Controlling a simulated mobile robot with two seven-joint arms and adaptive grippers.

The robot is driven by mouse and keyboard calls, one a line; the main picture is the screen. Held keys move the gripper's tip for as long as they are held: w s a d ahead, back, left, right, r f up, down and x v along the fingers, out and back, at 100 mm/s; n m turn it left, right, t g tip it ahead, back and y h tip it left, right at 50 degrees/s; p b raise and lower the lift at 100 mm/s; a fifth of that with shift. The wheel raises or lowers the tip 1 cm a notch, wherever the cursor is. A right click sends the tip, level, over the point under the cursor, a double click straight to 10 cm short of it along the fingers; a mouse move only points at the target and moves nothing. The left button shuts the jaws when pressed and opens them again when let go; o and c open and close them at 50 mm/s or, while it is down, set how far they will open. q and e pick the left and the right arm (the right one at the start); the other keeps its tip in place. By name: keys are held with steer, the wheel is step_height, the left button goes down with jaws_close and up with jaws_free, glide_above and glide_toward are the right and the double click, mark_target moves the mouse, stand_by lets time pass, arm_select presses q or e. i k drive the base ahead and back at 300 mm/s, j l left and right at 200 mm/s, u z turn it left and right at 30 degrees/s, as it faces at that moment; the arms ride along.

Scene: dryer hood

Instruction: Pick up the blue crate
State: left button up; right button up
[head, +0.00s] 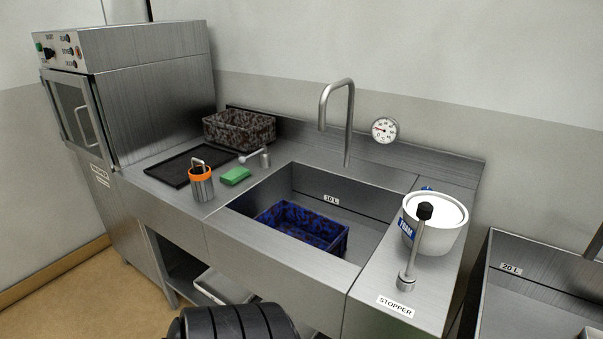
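The blue crate (300,222) has a dark mottled pattern and sits inside the steel sink basin (345,212), toward its front left. Part of its near side is hidden by the basin's front wall. A dark ribbed part of my own body shows at the bottom edge of the head view. Neither of my grippers can be seen.
A brown mottled crate (239,129) stands behind a black tray (190,166). An orange-rimmed container (201,184), a green sponge (235,176) and a tall faucet (348,125) surround the basin. A white tub (434,222) and stopper lever (413,250) stand at right.

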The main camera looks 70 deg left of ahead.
mark_target(315, 230)
steer(key=u, duration=2.25)
steer(key=i+j, duration=0.35)
steer(key=i, duration=0.2)
steer(key=i+j, duration=0.3)
steer(key=i, duration=0.25)
steer(key=z, duration=0.05)
